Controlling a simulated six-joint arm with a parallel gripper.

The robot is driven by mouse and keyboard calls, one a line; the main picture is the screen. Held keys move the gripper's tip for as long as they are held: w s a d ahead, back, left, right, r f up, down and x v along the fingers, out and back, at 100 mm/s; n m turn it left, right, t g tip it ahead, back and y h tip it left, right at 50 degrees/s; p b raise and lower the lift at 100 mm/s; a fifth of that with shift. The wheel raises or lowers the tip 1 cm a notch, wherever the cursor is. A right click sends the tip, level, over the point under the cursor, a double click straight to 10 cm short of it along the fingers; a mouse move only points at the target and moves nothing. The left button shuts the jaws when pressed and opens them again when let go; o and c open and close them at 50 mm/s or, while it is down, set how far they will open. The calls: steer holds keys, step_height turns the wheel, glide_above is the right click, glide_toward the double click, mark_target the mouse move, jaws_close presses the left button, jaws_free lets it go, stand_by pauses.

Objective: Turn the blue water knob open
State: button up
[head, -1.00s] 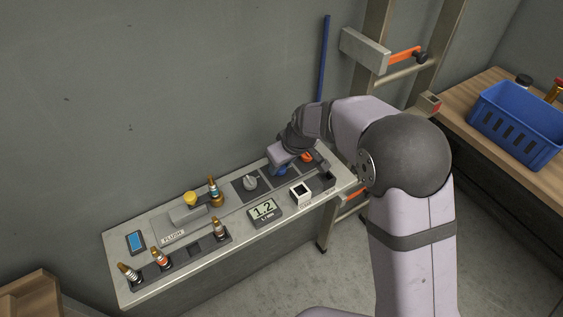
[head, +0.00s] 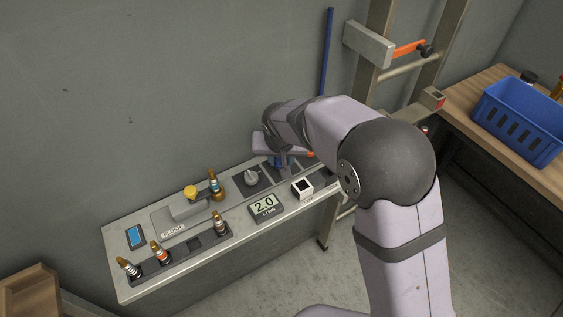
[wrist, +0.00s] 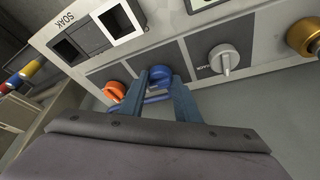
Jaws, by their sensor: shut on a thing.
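The blue water knob (wrist: 160,75) sits on the panel between the orange knob (wrist: 114,92) and the grey knob (wrist: 223,58). My gripper (wrist: 161,84) has one blue-grey finger on each side of the blue knob and is shut on it. In the head view my gripper (head: 283,167) reaches down to the right part of the bench panel, and the blue knob is mostly hidden behind it. The flow display (head: 265,207) in front of the knobs reads 2.0.
Several brass hose fittings (head: 160,252) stand in a dark rack at the bench's left front. A yellow-topped part (head: 190,192) stands behind them. A white-framed switch block (head: 302,188) sits close to the right of the display. A blue basket (head: 518,122) is on the wooden bench.

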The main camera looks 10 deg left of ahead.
steer(key=shift+m, duration=0.3)
steer(key=o, duration=1)
steer(key=shift+o, duration=0.2)
steer(key=b+v, duration=0.2)
steer(key=v, duration=0.5)
steer(key=shift+r, duration=0.15)
steer(key=shift+s, duration=0.1)
